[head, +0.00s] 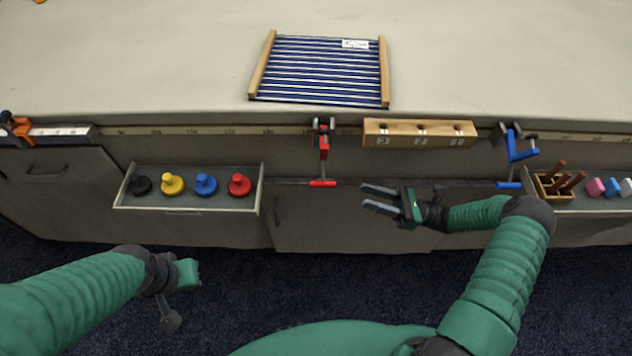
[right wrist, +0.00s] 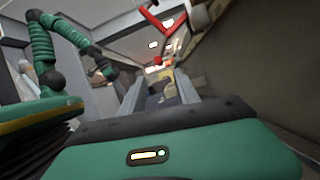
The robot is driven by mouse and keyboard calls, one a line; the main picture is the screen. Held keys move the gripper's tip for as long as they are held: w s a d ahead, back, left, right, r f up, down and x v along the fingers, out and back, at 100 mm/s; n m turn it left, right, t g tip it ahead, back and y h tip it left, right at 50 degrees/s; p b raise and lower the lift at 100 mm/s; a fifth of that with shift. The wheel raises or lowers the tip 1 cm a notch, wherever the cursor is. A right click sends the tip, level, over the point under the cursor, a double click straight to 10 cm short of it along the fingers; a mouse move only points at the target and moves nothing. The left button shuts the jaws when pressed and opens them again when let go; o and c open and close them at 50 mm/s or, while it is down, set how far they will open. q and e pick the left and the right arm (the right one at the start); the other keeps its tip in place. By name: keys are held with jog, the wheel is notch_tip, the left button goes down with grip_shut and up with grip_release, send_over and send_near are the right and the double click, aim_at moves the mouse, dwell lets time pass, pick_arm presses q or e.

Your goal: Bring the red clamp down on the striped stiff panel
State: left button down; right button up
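The red clamp (head: 323,150) hangs on the table's front edge, its red handle bar (head: 322,183) at the lower end. It also shows in the right wrist view (right wrist: 172,38), ahead of the fingers. The striped panel (head: 318,72), blue and white with wooden side rails, lies flat on the table, back from the clamp. My right gripper (head: 372,198) is open and empty, right of the clamp's handle and a little lower, apart from it. My left gripper (head: 170,308) is low at the left, away from the table; its fingers are too unclear to tell their state.
A drawer (head: 190,208) with black, yellow, blue and red knobbed pieces stands open at left. A wooden block (head: 420,133) and a blue clamp (head: 515,150) sit right of the red clamp. An orange clamp (head: 15,128) is far left. The tabletop around the panel is clear.

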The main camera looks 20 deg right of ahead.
aim_at(325, 184)
jog(key=x, duration=1.6)
jog(key=shift+s+a, duration=0.1)
jog(key=shift+s, duration=0.05)
jog(key=shift+f, duration=0.1)
grip_shut()
dwell(0.4)
